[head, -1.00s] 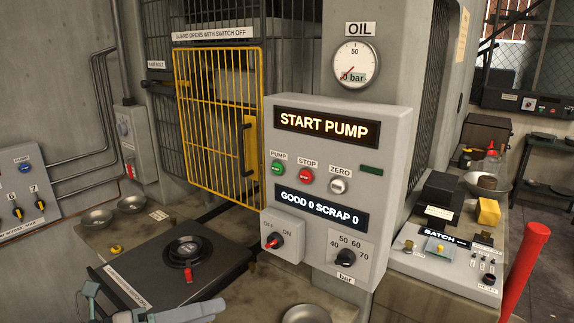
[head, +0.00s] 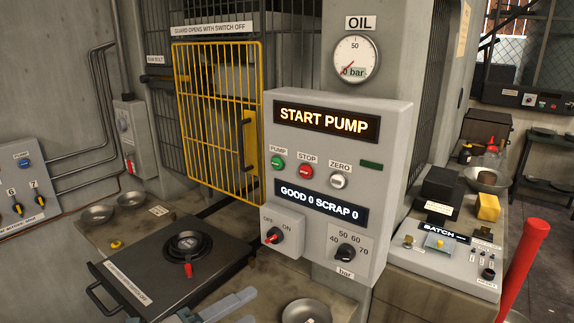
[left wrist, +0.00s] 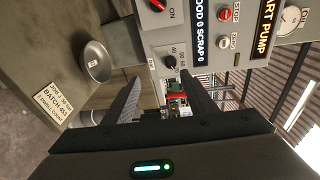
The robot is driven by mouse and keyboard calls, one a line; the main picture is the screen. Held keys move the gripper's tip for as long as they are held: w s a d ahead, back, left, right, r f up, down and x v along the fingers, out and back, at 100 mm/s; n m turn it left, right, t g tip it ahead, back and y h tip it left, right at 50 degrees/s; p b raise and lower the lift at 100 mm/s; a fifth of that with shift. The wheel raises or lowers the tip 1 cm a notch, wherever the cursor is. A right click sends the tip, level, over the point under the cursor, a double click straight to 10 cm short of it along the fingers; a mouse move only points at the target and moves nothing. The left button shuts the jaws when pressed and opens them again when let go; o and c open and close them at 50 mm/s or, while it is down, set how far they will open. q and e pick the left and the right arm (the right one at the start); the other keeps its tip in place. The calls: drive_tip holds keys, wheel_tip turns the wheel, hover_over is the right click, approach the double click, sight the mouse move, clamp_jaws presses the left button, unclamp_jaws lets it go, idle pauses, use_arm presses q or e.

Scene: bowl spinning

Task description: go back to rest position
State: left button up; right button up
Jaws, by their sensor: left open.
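My left gripper (head: 215,308) is at the bottom edge of the head view, in front of the black plate with the round burner-like fitting and below the control panel. Its two grey fingers are spread apart, with nothing between them. In the left wrist view the open fingers (left wrist: 160,95) point toward the panel, with a gap between them. The grey control panel (head: 388,150) stands beyond the gripper, reading START PUMP and GOOD 0 SCRAP 0. My right gripper is not in view.
A metal bowl (head: 306,312) sits on the bench just right of the gripper; a bowl (left wrist: 96,62) shows in the wrist view. A black plate (head: 135,268) with a handle lies left. A yellow guard (head: 215,120) stands behind. A red post (head: 525,265) is at the right.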

use_arm(q)
drive_tip(key=s+a+f+n+g+y, duration=0.1)
drive_tip(key=s+a+f+n+y, duration=0.25)
drive_tip(key=f+n, duration=0.45)
drive_tip(key=s+a+f+n+y, duration=0.2)
drive_tip(key=f+n+y, duration=0.3)
drive_tip(key=f+n, duration=0.3)
drive_tip(key=s+a+f+n+g+y, duration=0.1)
drive_tip(key=s+a+f+n+g, duration=0.5)
drive_tip(key=s, duration=0.5)
drive_tip(key=s+a+f+n+g+y, duration=0.2)
drive_tip(key=s+f+n, duration=0.1)
drive_tip(key=s+f, duration=0.65)
wheel_tip(320, 180, down, 31)
drive_tip(key=s+b, duration=0.2)
drive_tip(key=b, duration=0.3)
drive_tip(key=s+a+f+g+b, duration=0.2)
drive_tip(key=s+a+f+b, duration=0.1)
drive_tip(key=s+f, duration=1.5)
wheel_tip(320, 180, down, 4)
drive_tip(key=shift+a+r+b, duration=0.1)
drive_tip(key=shift+a+b, duration=0.05)
drive_tip(key=shift+b, duration=0.3)
